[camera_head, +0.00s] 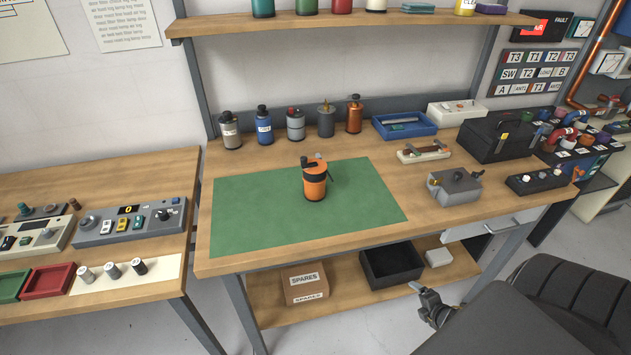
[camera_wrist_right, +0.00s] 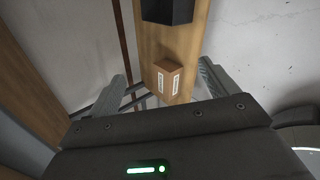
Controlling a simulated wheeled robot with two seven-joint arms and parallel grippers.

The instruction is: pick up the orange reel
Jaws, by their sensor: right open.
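The orange reel (camera_head: 315,184) stands upright on the green mat (camera_head: 245,215) on the workbench, with black bands and a dark handle-like part at its top. My right gripper (camera_head: 428,298) is low in front of the bench, below the tabletop and to the right of the reel, well apart from it. In the right wrist view, its two fingers (camera_wrist_right: 162,72) are spread with nothing between them. The reel does not show in that view. My left gripper is not in view.
Several bottles and canisters (camera_head: 296,124) line the bench's back, beside a blue tray (camera_head: 425,134). A grey box device (camera_head: 455,187) stands right of the mat. Below are a SPARES box (camera_head: 305,284) and a black bin (camera_head: 366,278). The mat around the reel is clear.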

